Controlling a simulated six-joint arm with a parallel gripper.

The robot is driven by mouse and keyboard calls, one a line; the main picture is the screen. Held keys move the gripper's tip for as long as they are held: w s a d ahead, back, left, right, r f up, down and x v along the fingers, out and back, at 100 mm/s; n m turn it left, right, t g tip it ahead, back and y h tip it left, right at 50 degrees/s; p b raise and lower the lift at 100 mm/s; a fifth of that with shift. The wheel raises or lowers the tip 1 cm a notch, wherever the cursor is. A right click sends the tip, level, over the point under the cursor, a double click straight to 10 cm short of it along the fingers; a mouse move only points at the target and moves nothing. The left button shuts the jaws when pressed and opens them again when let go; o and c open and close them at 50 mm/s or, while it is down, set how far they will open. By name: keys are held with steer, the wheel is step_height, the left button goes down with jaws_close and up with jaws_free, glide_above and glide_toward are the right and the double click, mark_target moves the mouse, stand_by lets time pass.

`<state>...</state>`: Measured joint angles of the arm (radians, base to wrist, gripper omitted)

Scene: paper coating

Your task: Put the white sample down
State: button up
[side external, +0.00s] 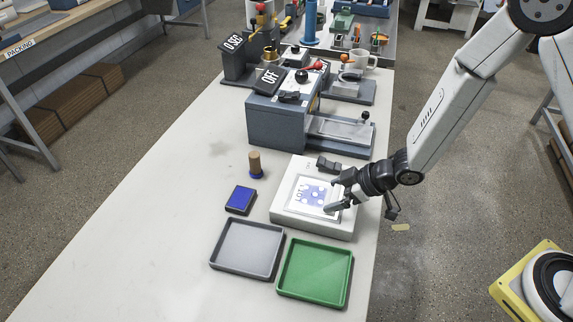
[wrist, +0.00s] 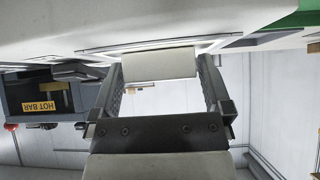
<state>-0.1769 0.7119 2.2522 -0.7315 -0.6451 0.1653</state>
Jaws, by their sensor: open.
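The white sample (side external: 308,194) is a light sheet with blue marks and printed letters. It lies on the lit panel of a white box (side external: 283,215) in the side view. My gripper (side external: 332,196) is at the right edge of the sample, low over the panel, with its fingers apart. In the wrist view a plain pale sheet (wrist: 160,64), which looks like the sample, shows between the two open fingers (wrist: 160,78). The fingers partly cover the sample's right side. I cannot tell if they touch it.
A grey tray (side external: 214,264) and a green tray (side external: 283,287) stand empty in front. A blue ink pad (side external: 240,199) and a wooden-handled stamp (side external: 255,163) stand left of the box. A grey machine (side external: 277,126) stands behind. The table's left part is clear.

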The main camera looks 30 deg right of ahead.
steer(key=c, duration=1.1)
steer(key=shift+o, duration=0.2)
steer(key=shift+r, duration=0.15)
steer(key=shift+r, duration=4.85)
